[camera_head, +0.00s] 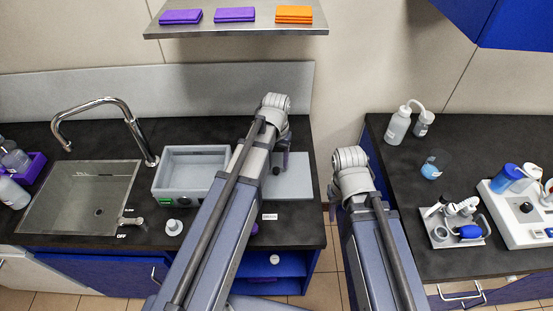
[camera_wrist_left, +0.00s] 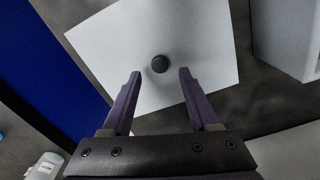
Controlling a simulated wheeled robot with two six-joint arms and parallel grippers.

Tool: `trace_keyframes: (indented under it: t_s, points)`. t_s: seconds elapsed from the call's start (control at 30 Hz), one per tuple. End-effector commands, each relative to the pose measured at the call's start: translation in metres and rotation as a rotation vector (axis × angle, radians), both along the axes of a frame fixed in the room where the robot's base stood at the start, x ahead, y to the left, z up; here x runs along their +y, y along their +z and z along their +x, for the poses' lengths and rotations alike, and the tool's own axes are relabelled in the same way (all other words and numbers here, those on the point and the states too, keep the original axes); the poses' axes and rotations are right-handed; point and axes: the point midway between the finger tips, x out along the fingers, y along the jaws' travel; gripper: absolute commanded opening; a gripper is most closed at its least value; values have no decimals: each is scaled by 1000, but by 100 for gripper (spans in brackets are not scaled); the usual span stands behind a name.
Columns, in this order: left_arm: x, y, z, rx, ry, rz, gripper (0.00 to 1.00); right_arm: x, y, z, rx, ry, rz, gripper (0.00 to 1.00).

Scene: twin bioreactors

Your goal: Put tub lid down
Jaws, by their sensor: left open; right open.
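The tub lid (camera_head: 292,181) is a flat light-grey plate with a dark round knob. It lies on the dark counter to the right of the open grey tub (camera_head: 190,160). In the left wrist view the lid (camera_wrist_left: 120,45) fills the middle, with its knob (camera_wrist_left: 160,64) just beyond my fingertips. My left gripper (camera_wrist_left: 160,73) is open, its two purple fingers apart on either side below the knob, not gripping it. In the head view my left gripper (camera_head: 281,160) is over the lid, partly hidden by its arm. My right gripper (camera_head: 335,205) is mostly hidden behind its wrist, over the gap between counters.
A sink (camera_head: 80,195) with a tap is at the left. A small grey fitting (camera_head: 174,227) stands before the tub. A shelf (camera_head: 235,28) hangs above. The right counter holds bottles (camera_head: 398,125), a beaker (camera_head: 434,164) and a tool tray (camera_head: 455,225).

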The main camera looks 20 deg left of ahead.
Motion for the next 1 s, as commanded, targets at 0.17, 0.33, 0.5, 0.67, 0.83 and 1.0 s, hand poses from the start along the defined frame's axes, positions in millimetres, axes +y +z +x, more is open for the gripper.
trace_keyframes:
  t_s: [0.17, 0.33, 0.5, 0.67, 0.83, 1.0]
  points:
    - [0, 36, 0, 0, 0, 0, 60, 0, 36, 0, 0, 0, 0, 50]
    - [0, 62, 0, 0, 0, 0, 60, 0, 62, 0, 0, 1, 0, 50]
    - [0, 80, 0, 0, 0, 0, 60, 0, 80, 0, 0, 2, 0, 50]
    - [0, 84, 0, 0, 0, 0, 60, 0, 84, 0, 0, 2, 0, 50]
    - [-15, 83, -17, 6, -31, 8, 60, 0, 83, 0, 0, 2, 0, 50]
    - [-67, 83, -82, 24, -162, 50, 60, 0, 83, 0, 0, 2, 0, 50]
